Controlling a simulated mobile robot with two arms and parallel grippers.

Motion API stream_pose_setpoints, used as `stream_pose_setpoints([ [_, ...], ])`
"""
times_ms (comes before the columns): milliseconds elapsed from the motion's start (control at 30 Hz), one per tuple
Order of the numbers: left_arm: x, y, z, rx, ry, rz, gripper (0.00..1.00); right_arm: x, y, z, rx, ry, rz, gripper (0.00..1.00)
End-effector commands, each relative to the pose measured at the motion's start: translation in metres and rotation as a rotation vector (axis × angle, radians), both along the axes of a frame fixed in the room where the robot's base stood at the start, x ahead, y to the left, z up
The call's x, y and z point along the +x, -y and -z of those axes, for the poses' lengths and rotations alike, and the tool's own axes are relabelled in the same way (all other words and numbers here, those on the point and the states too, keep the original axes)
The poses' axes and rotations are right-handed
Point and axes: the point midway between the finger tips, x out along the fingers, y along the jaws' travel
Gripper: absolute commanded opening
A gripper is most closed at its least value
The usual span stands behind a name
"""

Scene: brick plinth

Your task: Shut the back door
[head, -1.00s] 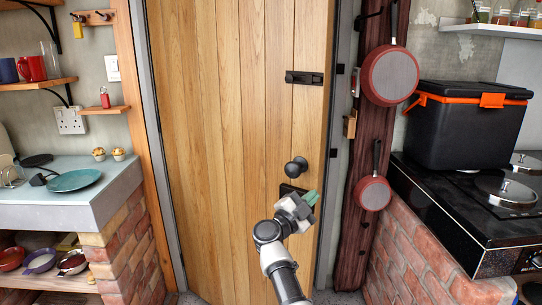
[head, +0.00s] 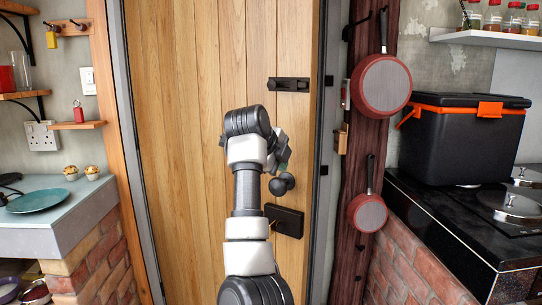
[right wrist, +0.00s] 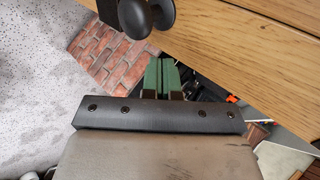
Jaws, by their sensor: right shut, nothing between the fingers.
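The wooden plank door (head: 180,130) fills the middle of the head view. It bears a black round knob (head: 282,185), a black latch (head: 288,84) above it and a black lock plate (head: 285,221) below it. In the head view I cannot tell how far it stands from its frame. My right gripper (head: 284,160) is just above the knob, partly hidden by my own arm. In the right wrist view its green fingers (right wrist: 160,70) are together and empty, beside the door's planks (right wrist: 230,45) and apart from the knob (right wrist: 140,17). My left gripper is out of view.
Red pans (head: 380,87) hang on a dark post right of the door. A brick plinth (head: 415,270) with a black counter and a cooler box (head: 465,140) stands at the right. A counter with a teal plate (head: 37,200) stands at the left.

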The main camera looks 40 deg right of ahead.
Motion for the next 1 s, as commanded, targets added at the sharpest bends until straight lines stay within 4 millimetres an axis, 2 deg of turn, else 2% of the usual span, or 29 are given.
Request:
stream_pose_setpoints([
  [133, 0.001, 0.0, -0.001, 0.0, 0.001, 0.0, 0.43, 0.008, 0.022, 0.022, -0.002, -0.004, 0.003, 0.0],
  [300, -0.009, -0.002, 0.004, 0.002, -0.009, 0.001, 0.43, 0.018, 0.045, 0.019, -0.001, 0.0, 0.002, 0.0],
  [400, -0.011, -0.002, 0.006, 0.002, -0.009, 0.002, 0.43, 0.022, 0.053, 0.019, -0.002, 0.0, 0.002, 0.0],
  [1000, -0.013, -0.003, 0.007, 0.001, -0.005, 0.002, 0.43, 0.022, 0.063, 0.019, -0.002, 0.001, -0.004, 0.0],
])
